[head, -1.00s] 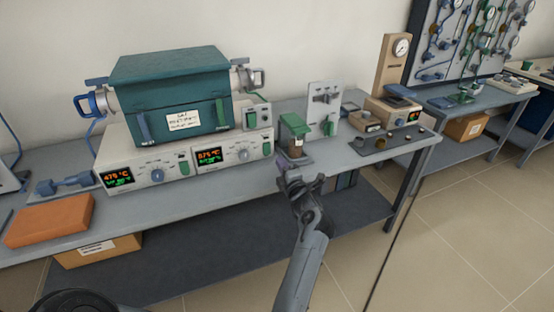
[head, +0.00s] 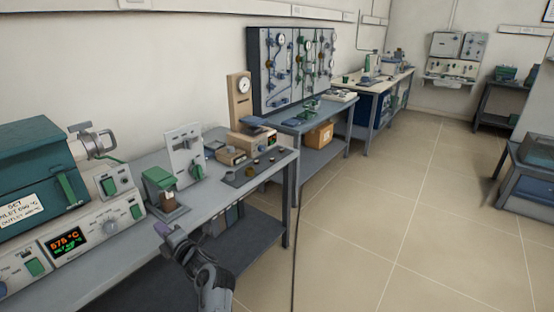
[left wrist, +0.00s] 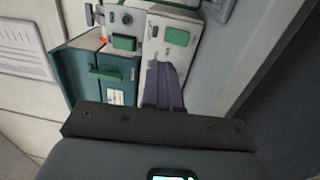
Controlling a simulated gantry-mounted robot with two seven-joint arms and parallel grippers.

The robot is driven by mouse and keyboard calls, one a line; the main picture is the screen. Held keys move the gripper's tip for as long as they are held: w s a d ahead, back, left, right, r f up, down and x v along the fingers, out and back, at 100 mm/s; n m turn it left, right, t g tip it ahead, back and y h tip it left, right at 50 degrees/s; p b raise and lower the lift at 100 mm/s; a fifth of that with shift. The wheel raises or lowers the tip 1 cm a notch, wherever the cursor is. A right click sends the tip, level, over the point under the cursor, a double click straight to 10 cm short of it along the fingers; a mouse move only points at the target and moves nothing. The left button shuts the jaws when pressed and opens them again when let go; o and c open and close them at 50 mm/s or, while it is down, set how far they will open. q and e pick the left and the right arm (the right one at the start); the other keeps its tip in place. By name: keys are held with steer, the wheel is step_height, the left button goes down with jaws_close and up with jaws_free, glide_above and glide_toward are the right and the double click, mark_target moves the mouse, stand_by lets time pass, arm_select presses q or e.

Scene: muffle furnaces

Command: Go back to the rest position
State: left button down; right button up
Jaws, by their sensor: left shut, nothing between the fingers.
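My left gripper (head: 167,234) is in front of the near edge of the workbench, at the lower left of the head view. It is shut and empty. Its purple fingers (left wrist: 163,85) are together in the left wrist view, with the furnace controls behind them. The teal muffle furnace (head: 35,165) with its controller (head: 88,232) stands at the left of the head view. The furnace also shows in the left wrist view (left wrist: 85,68). My right gripper is not in view.
A small green-topped device (head: 160,180), a white upright panel (head: 185,150) and a dark tray (head: 252,170) stand on the workbench (head: 225,190). A gauge stand (head: 240,98) is behind. Open tiled floor (head: 390,220) lies to the right.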

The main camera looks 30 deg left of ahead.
arm_select(q)
steer(key=s+f+m+p, duration=0.1)
steer(key=s+f+p, duration=0.1)
steer(key=s, duration=0.1)
steer(key=s+a+f+m+p, duration=0.1)
steer(key=s, duration=0.1)
steer(key=shift+f+m, duration=0.3)
steer(key=shift+f, duration=0.1)
steer(key=s+d+r+m+t+h+p, duration=0.5)
steer(key=d+m+t+p, duration=0.2)
steer(key=m+t+p, duration=0.4)
steer(key=s+d+f+m+g+h+p, duration=0.1)
steer(key=s+d+m+h, duration=0.1)
steer(key=d+m+h, duration=0.5)
steer(key=s+d+f+m+g+h+p, duration=0.1)
steer(key=d+m+h, duration=0.25)
steer(key=d, duration=0.75)
steer(key=s+d+m+g+h, duration=0.4)
steer(key=s+d+m+g, duration=0.4)
steer(key=s+d+m, duration=0.45)
step_height(320, 180, up, 38)
steer(key=s+d+p, duration=0.1)
steer(key=p, duration=3.7)
steer(key=shift+s+n+g+p, duration=0.3)
steer(key=shift+n+p, duration=0.1)
steer(key=shift+y, duration=0.25)
